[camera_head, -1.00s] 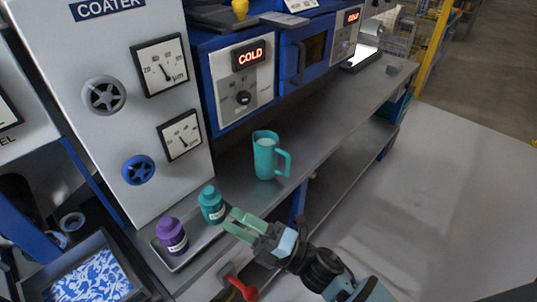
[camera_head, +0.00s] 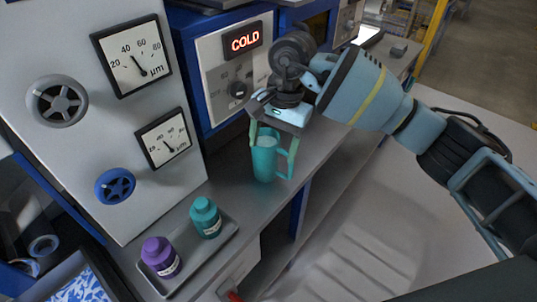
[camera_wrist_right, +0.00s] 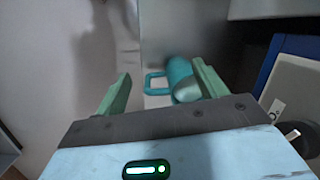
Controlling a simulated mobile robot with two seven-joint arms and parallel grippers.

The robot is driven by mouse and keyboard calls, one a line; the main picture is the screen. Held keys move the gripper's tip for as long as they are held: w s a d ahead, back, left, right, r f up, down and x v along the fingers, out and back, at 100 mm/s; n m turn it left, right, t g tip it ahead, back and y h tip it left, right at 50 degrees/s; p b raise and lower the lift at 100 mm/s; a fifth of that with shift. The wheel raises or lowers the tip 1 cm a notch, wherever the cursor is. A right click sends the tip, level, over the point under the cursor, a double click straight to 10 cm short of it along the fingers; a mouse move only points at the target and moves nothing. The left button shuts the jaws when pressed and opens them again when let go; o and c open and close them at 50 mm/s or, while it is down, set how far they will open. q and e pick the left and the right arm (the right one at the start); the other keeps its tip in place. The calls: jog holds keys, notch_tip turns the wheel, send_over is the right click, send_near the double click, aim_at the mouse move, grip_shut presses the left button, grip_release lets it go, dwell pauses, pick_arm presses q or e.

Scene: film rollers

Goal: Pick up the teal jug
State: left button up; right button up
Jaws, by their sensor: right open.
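The teal jug (camera_head: 264,164) stands upright on the grey bench, with its handle on the right side in the head view. My right gripper (camera_head: 273,142) is open over the jug, pointing down, with its green fingers to either side of the jug's upper part. In the right wrist view the jug (camera_wrist_right: 180,72) and its handle show beyond and between the open fingers (camera_wrist_right: 160,88), nearer the right finger. That finger hides part of the jug. I cannot tell whether either finger touches it. My left gripper is not in view.
A teal bottle (camera_head: 206,218) and a purple bottle (camera_head: 160,257) stand in a grey tray (camera_head: 222,243) at the front left. The blue oven (camera_head: 186,62) reading COLD stands behind the jug. The coater panel (camera_head: 75,120) is at the left. Bench around the jug is mostly clear.

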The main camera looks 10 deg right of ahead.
aim_at(285, 152)
jog(key=w+d+r, duration=0.1)
jog(key=d+r+h, duration=0.1)
jog(key=w+d+r+t+h, duration=0.1)
jog(key=shift+w+d, duration=0.3)
jog(key=shift+d, duration=0.1)
jog(key=shift+a+f, duration=0.15)
jog(key=shift+f, duration=5.9)
jog(key=c, duration=1.4)
jog(key=shift+r, duration=0.1)
jog(key=shift+w+r, duration=0.1)
jog(key=shift+r, duration=0.35)
notch_tip(285, 152, up, 3)
jog(key=shift+f, duration=0.2)
jog(key=s, duration=0.5)
jog(key=s+d+r, duration=0.1)
jog(key=s, duration=0.4)
jog(key=s+d, duration=0.1)
jog(key=s, duration=0.5)
jog(key=shift+r+b, duration=0.2)
jog(key=shift+b, duration=0.15)
